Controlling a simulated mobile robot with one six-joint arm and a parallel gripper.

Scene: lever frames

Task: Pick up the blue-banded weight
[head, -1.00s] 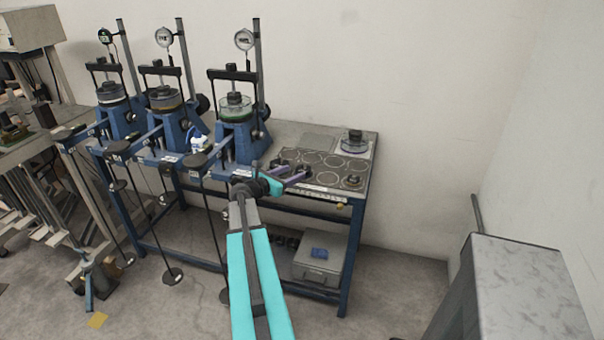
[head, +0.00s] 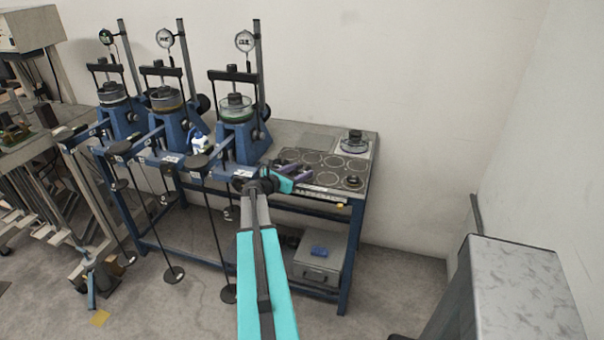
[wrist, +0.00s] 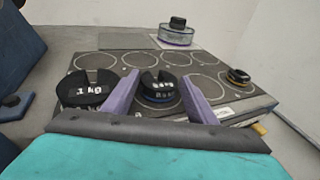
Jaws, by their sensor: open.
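The blue-banded weight (wrist: 160,92) is a black slotted disc with a blue band low on its side. In the wrist view it sits on the dark mat with printed circles (wrist: 120,66), between the two purple fingers of my gripper (wrist: 160,84). The fingers are open, one on each side of it, and I see no clear grip; their exact gap to it is hard to tell. In the head view my gripper (head: 293,170) is over the mat's near left part, and the weight is too small and covered to make out well.
A larger black weight (wrist: 86,90) lies just left of the left finger. A small yellow-banded weight (wrist: 238,77) sits at the right. A clear dish with a black weight (head: 354,142) stands at the back right. Blue lever frames (head: 238,135) stand close on the left.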

